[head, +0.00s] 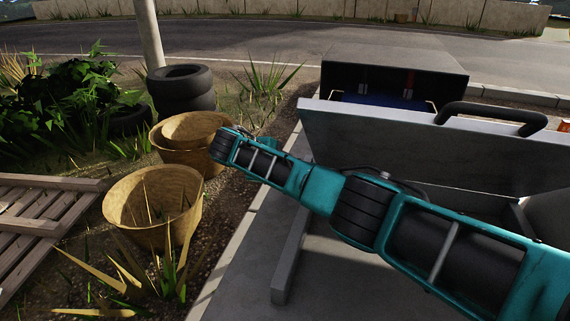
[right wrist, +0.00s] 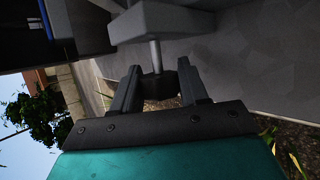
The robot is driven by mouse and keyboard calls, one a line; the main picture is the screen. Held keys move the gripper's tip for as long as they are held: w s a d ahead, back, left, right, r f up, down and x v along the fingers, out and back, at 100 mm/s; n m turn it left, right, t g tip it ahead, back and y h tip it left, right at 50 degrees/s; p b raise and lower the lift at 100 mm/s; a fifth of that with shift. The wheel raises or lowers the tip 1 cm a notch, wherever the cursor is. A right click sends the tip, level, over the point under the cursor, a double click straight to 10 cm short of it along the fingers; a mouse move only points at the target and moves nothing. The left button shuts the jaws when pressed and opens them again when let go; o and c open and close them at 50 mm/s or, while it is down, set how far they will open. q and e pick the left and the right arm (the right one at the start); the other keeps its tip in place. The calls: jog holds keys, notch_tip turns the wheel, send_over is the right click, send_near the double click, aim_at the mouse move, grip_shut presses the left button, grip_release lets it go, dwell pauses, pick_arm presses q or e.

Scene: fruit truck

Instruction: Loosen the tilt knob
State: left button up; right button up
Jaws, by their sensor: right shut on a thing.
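In the right wrist view, the tilt knob (right wrist: 161,84) is a dark, round piece at the end of a thin metal shaft (right wrist: 156,56). The shaft comes out of a grey block (right wrist: 165,20). My right gripper (right wrist: 158,78) has its two dark fingers on either side of the knob and is shut on it. In the head view, my right arm reaches from the lower right across to the left, beside the grey tilted panel (head: 400,140). The knob and the right fingertips cannot be made out there. My left gripper is not in view.
A black handle (head: 490,116) sits on the panel's top edge, with a dark open case (head: 395,80) behind it. Woven baskets (head: 150,205), stacked tyres (head: 181,88) and a wooden pallet (head: 40,225) stand at left. A post (head: 149,35) rises behind the tyres.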

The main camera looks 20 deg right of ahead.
jog(key=shift+a, duration=0.1)
jog(key=o, duration=0.9)
jog(key=shift+o, duration=0.2)
jog(key=p+v, duration=0.2)
jog(key=v, duration=1.1)
jog(key=shift+o, duration=0.2)
